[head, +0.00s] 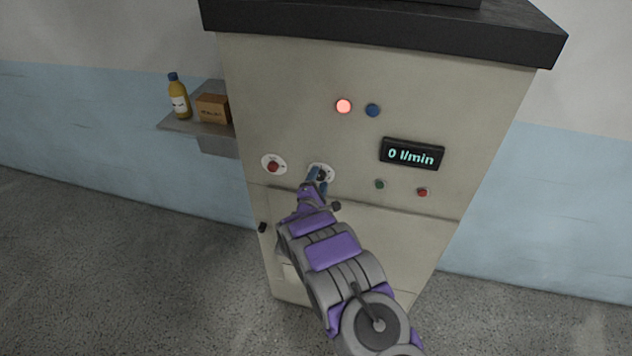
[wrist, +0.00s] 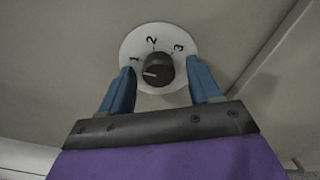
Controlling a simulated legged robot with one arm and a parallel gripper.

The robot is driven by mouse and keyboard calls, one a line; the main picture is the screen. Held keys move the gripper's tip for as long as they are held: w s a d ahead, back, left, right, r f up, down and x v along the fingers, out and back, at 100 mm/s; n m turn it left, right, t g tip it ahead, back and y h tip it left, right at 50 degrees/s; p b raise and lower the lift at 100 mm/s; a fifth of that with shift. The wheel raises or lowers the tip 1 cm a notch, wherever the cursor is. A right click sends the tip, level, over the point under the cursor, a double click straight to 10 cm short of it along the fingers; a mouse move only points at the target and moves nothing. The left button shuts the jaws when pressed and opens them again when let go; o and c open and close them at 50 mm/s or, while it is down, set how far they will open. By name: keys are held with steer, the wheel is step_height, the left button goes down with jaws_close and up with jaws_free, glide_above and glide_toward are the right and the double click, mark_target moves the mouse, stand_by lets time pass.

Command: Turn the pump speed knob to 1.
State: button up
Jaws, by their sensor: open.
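The pump speed knob (wrist: 157,69) is black and sits on a white round dial (wrist: 141,42) marked 1, 2 and 3. Its white pointer line points left, a little below the 1. My gripper (wrist: 159,70) is open, with one blue finger on each side of the knob; a gap shows between each finger and the knob. In the head view my gripper (head: 317,180) is at the dial (head: 322,167) on the cabinet front and partly hides it.
The beige cabinet (head: 350,65) carries a red switch on a white dial (head: 273,166) left of the knob, a lit red lamp (head: 343,106), a blue button (head: 373,110), and a display (head: 412,154) reading 0 l/min. Small green (head: 380,184) and red (head: 422,192) buttons sit at right.

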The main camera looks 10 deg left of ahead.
steer(key=shift+s+d, duration=0.15)
steer(key=shift+s, duration=0.45)
steer(key=s+b, duration=0.2)
steer(key=s, duration=1.4)
steer(key=shift+a, duration=0.35)
steer(key=shift+f, duration=0.1)
steer(key=w+d+m+g+y+b, duration=0.1)
steer(key=w+d+m+g+b, duration=0.25)
steer(key=m+g+b, duration=0.2)
steer(key=s+d+r+m+g+y+b, duration=0.2)
steer(key=s+d+m+g+b, duration=0.25)
steer(key=s+d+m, duration=0.35)
steer(key=s+d+m+g+h+b, duration=0.1)
steer(key=s+d+m+g+b, duration=0.1)
steer(key=s+d, duration=0.5)
steer(key=s+d+m+g+h+b, duration=0.1)
steer(key=s+d+m+g+b, duration=0.2)
steer(key=s+d, duration=0.5)
steer(key=s+d+m+g+h+b, duration=0.1)
steer(key=s+d+m+g, duration=0.3)
steer(key=s, duration=1.7)
steer(key=d+m+b, duration=0.1)
steer(key=d, duration=0.3)
steer(key=shift+g+b, duration=0.4)
